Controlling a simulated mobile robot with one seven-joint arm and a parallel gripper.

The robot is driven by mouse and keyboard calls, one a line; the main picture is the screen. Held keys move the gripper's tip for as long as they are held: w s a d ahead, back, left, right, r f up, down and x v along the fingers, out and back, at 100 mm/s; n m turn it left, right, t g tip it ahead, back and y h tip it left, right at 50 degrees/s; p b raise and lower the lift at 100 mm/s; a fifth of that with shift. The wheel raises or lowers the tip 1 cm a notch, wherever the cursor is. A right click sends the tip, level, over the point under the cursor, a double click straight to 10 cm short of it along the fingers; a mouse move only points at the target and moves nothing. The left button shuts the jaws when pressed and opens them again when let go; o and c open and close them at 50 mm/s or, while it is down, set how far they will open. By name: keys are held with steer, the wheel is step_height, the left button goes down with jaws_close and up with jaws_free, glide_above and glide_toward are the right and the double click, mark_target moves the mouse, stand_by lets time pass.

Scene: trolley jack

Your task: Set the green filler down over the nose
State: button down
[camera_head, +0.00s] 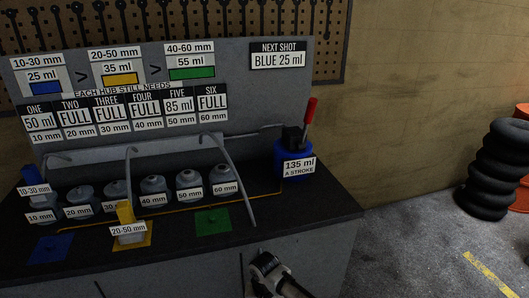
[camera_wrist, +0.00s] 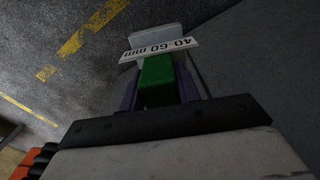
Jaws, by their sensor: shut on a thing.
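My gripper (camera_wrist: 159,88) is shut on the green filler (camera_wrist: 158,80) in the wrist view, its two fingers on either side of it. A white label reading 40-60 mm lies across the filler's far end. Several grey hubs stand in a row in the head view, among them the 40 mm hub (camera_head: 152,185), the 50 mm hub (camera_head: 188,181) and the 60 mm hub (camera_head: 222,177). Which one is the nose I cannot tell. The green pad (camera_head: 213,222) in front of them is bare. The filler is not visible in the head view.
A blue filler (camera_head: 31,176) stands at the 10 mm hub. A yellow filler (camera_head: 126,213) stands on the yellow pad. Thin curved hoses arch over the row. A blue pump (camera_head: 290,160) with a red-handled lever stands right. The sign board (camera_head: 150,90) rises behind.

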step_height(320, 180, down, 7)
steer(key=s, duration=0.3)
steer(key=shift+n, duration=0.3)
steer(key=shift+a+r, duration=0.1)
